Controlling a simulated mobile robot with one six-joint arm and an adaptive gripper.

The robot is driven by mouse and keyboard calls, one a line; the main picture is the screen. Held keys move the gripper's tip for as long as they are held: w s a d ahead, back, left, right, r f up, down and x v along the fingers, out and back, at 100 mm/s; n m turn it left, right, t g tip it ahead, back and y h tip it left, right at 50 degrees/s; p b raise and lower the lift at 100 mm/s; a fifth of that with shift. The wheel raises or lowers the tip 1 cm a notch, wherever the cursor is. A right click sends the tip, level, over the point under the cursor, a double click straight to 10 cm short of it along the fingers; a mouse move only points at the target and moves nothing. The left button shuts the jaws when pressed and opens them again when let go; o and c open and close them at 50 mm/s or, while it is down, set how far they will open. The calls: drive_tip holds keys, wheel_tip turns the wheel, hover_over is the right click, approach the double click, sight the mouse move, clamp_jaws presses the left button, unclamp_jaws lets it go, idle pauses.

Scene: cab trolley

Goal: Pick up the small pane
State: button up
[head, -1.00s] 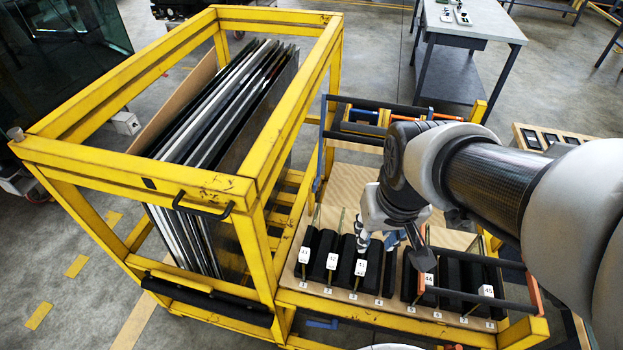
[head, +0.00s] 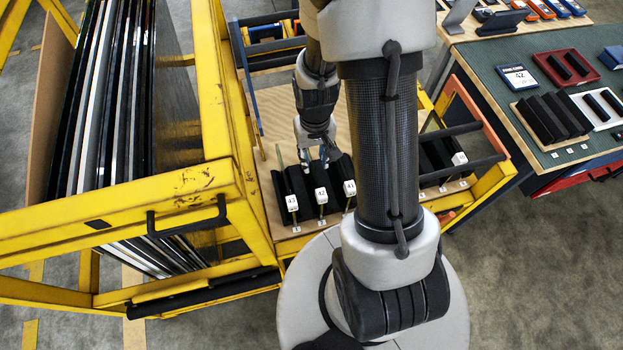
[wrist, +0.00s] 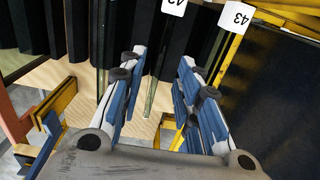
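Several small panes stand edge-on in a rack of black slotted blocks on the yellow trolley. In the head view I see the tags of pane 43 (head: 292,203), pane 42 (head: 321,196) and pane 41 (head: 349,188). My gripper (head: 318,160) hangs just behind these slots, pointing down. In the wrist view my gripper (wrist: 163,78) is open, with blue-padded fingers apart. The thin edge of pane 42 (wrist: 153,90) shows between the fingers, with no visible contact. Tag 43 (wrist: 237,15) is to the right. My arm hides the middle of the rack in the head view.
Large panes (head: 115,100) stand in the yellow frame (head: 190,195) on the left, close to the rack. A black bar (head: 460,170) crosses the rack's right side. A green-topped bench (head: 560,70) with trays stands at the right.

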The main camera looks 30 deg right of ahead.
sight(313, 176)
drive_tip(key=f+b, duration=0.1)
drive_tip(key=f, duration=0.2)
drive_tip(key=f+b, duration=0.1)
drive_tip(key=f, duration=0.3)
drive_tip(key=f+b, duration=0.1)
drive_tip(key=f, duration=0.2)
drive_tip(key=shift+w+f+b, duration=0.3)
drive_tip(key=shift+f+b, duration=0.1)
drive_tip(key=shift+r, duration=0.1)
clamp_jaws()
